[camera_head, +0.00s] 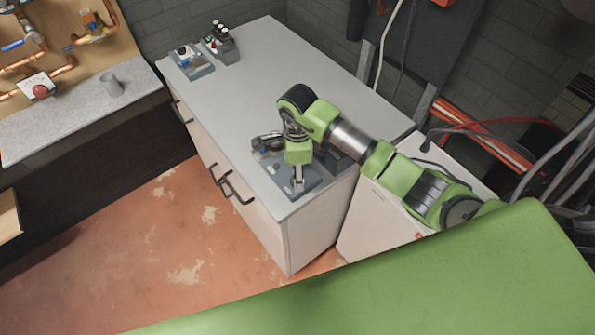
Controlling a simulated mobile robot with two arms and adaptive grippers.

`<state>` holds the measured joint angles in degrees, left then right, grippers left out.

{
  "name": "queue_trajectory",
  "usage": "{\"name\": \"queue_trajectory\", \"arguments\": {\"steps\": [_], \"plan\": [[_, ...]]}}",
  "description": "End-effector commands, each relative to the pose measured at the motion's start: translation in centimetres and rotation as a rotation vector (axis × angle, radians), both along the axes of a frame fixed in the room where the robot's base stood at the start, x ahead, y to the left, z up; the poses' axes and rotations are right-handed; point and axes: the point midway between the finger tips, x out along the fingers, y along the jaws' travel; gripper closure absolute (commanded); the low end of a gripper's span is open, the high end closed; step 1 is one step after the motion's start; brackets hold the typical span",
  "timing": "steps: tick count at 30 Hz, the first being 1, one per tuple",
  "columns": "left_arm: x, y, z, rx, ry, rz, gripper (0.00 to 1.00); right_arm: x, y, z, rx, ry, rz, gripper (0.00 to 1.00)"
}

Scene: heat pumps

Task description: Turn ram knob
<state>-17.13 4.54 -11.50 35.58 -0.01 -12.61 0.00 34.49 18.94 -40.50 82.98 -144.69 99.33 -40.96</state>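A small grey-blue control unit (312,185) sits on the near end of the grey countertop. My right arm reaches in from the right, and its gripper (298,182) points down at this unit. The gripper and wrist cover much of the unit, so I cannot make out the ram knob or whether the fingers touch it. The fingers look close together, but their opening is too small to judge. A similar unit with small knobs or buttons (190,59) stands at the far end of the counter. My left gripper is out of view.
The countertop (262,85) is clear between the units. Cables (555,165) hang at right. Black handles (235,188) stick out from the cabinet front.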

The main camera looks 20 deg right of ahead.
Motion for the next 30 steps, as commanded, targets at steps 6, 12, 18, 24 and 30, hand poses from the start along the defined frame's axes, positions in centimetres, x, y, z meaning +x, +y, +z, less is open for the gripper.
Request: {"name": "queue_trajectory", "arguments": {"steps": [6,12,18,24,30], "plan": [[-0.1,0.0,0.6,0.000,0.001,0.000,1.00,0.0,0.0,-1.8,0.002,0.000,-0.001,0.56],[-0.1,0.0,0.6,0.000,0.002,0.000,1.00,0.1,0.0,-2.1,0.001,-0.002,0.000,0.56],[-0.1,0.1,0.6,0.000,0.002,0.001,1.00,0.1,0.0,-2.1,0.002,-0.001,0.000,0.80],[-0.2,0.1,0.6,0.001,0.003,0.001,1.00,0.0,0.0,-2.1,0.002,-0.001,-0.001,0.94],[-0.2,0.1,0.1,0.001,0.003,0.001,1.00,0.1,-0.1,-2.3,-0.001,-0.002,-0.023,0.94]]}}
